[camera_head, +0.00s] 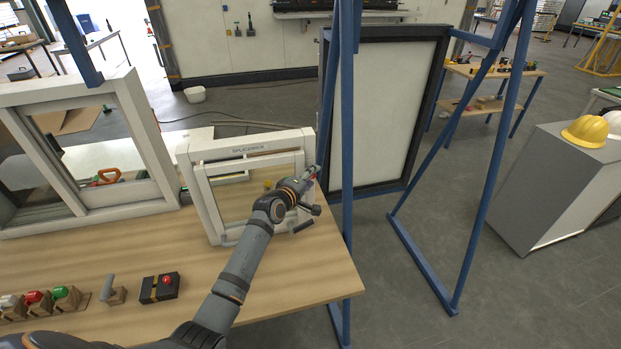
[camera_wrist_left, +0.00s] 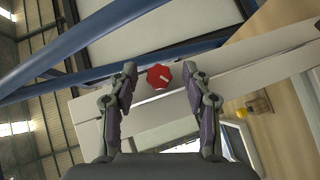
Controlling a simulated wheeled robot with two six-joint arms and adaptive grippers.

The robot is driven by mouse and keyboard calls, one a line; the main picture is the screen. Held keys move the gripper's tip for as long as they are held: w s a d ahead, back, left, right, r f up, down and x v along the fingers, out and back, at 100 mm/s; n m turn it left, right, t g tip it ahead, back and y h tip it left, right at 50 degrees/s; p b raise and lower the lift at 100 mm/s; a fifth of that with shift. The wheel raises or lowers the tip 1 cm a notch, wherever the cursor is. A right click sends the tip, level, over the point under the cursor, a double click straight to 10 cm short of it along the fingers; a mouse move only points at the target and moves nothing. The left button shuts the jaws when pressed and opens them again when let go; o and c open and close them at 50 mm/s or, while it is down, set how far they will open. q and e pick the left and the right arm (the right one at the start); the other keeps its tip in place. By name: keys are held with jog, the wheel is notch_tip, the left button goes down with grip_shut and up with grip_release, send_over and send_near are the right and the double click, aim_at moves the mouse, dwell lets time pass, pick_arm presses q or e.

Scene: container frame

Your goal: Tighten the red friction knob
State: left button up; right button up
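The red friction knob (camera_wrist_left: 159,76) shows in the left wrist view on the side of a white frame (camera_wrist_left: 150,113). It has a lobed rim and a pale line across its face. My left gripper (camera_wrist_left: 159,82) is open, with one finger to each side of the knob in the picture; I see no contact. In the head view my left gripper (camera_head: 308,182) reaches the right side of the small white frame (camera_head: 213,207), which stands on the wooden table. The knob cannot be made out clearly there. My right gripper is not in view.
Blue metal posts (camera_head: 343,130) stand just right of the frame, close to my left gripper. A larger white window frame (camera_head: 157,165) stands at the left. A black box with a red button (camera_head: 160,288) and several coloured knobs on blocks (camera_head: 62,297) lie at the table's front left.

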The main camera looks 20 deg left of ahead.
pick_arm(q)
jog(key=shift+s, duration=0.1)
jog(key=v, duration=1.1)
jog(key=shift+s+r, duration=0.15)
jog(key=shift+s, duration=0.2)
jog(key=shift+a, duration=0.1)
